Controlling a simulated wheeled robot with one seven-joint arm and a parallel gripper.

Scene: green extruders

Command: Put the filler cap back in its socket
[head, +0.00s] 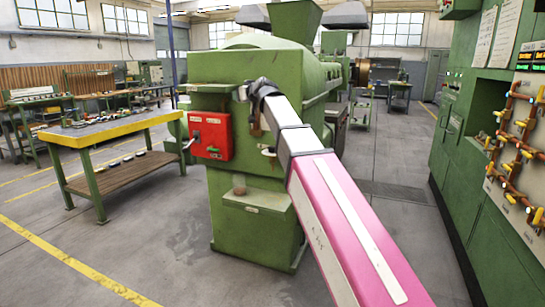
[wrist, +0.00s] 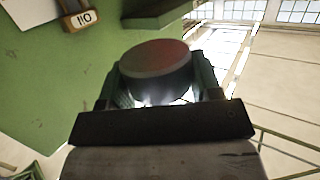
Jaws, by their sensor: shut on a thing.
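The filler cap (wrist: 155,58), a round dark piece with a dull reddish flat face, sits between the two green fingers of my gripper (wrist: 162,84) in the wrist view. The fingers are shut on its sides. In the head view my gripper (head: 262,90) is a dark shape at the end of my pink and white arm, in front of the near face of the green extruder (head: 250,222). The cap cannot be made out there. I cannot pick out the socket in either view; my arm and gripper cover part of the extruder face.
A red control box (head: 210,136) is on the extruder's left side. A yellow-edged workbench (head: 110,129) stands to the left. Green cabinets (head: 455,125) and an orange-piped panel (head: 514,140) line the right. A tag marked 110 (wrist: 82,19) is on the green surface in the wrist view.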

